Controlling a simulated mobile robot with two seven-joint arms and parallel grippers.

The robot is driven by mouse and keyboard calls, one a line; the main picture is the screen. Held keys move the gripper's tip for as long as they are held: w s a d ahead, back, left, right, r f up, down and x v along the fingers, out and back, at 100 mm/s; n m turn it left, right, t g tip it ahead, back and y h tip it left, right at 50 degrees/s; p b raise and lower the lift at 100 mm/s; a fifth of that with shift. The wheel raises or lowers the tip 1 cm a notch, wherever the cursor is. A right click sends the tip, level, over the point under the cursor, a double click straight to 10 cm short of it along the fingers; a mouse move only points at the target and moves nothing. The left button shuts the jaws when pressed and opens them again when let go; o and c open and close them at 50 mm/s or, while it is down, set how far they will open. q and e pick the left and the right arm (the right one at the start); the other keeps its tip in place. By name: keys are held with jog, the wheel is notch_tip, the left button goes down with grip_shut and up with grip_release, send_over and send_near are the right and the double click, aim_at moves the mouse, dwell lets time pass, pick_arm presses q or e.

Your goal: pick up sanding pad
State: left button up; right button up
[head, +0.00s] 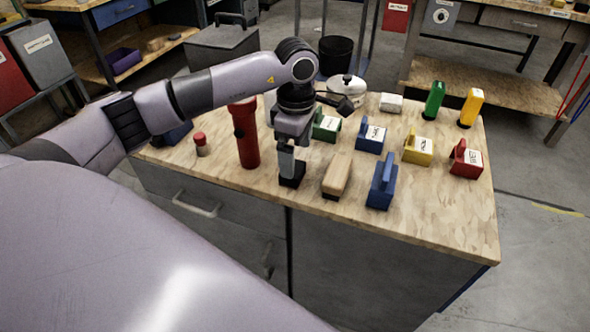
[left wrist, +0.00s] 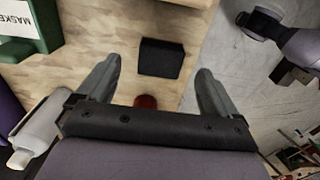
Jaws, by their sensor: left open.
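The sanding pad appears to be the small black block (head: 291,180) standing near the front edge of the workbench, below my left gripper. In the left wrist view the black block (left wrist: 161,58) lies ahead of and between the fingers, with wood showing around it. My left gripper (head: 289,158) points down at it from above. In the left wrist view the left gripper (left wrist: 158,90) has its two grey fingers wide apart, with nothing held. In the head view the gripper hides part of the block.
A red flashlight (head: 247,135) stands close left of the gripper. A wooden-handled brush (head: 337,176) and a blue block (head: 382,182) are close right. A green block (head: 326,125) and a white-lidded pot (head: 346,90) stand behind. The bench's front edge is near.

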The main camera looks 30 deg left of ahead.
aim_at(296, 168)
pick_arm(q)
notch_tip(296, 168, down, 5)
jog(key=shift+s+d+r, duration=0.1)
jog(key=c, duration=1)
jog(key=shift+c, duration=0.2)
jog(key=shift+r, duration=0.15)
notch_tip(296, 168, up, 20)
jog(key=p, duration=0.1)
